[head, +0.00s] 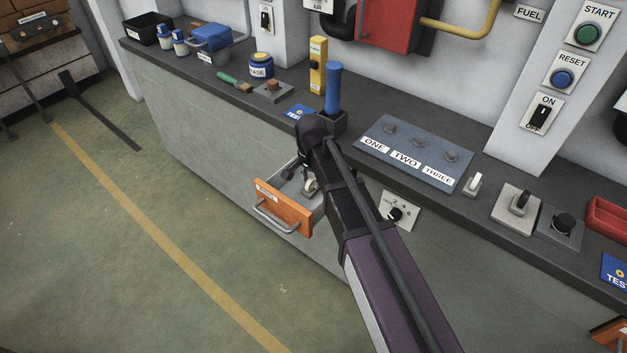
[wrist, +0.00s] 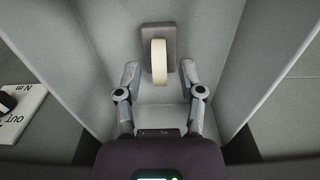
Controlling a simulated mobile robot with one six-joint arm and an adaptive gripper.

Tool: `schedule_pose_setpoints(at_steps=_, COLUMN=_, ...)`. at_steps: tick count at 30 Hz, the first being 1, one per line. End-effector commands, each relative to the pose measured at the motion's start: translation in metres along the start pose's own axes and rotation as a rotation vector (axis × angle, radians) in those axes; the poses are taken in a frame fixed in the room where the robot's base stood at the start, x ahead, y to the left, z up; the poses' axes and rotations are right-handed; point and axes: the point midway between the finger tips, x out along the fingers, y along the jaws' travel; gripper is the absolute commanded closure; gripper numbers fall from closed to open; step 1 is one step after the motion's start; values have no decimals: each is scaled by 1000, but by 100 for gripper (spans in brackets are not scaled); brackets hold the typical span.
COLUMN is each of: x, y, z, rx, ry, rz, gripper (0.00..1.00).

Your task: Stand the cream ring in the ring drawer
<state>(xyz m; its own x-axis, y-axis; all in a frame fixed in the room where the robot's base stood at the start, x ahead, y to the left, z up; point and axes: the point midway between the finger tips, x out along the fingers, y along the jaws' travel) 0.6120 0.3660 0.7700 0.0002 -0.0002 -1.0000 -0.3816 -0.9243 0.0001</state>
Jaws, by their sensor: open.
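The cream ring (wrist: 159,60) stands upright, edge-on to the wrist camera, at a grey holder block (wrist: 172,36) inside the drawer. A small part of the ring shows in the head view (head: 311,187). The ring drawer (head: 283,207) is pulled out, with an orange front and a grey handle. My gripper (wrist: 159,75) is open inside the drawer, pointing down. Its fingers are on the left and right of the ring in the wrist view, with clear gaps and no contact seen. My arm hides part of the drawer in the head view.
The drawer's side walls (wrist: 236,70) flank my gripper closely. The dark counter (head: 330,150) edge lies above the drawer. A plate with a dark knob (head: 399,214) is right of the drawer. A blue-handled tool (head: 333,88) stands on the counter.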

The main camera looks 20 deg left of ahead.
Motion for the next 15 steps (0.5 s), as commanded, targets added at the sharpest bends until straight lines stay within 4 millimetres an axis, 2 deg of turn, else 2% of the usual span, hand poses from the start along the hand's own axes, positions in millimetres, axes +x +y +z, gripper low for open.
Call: schedule_pose_setpoints(at_steps=15, x=-46, y=0, z=0, rx=0, ry=0, rz=0, gripper=50)
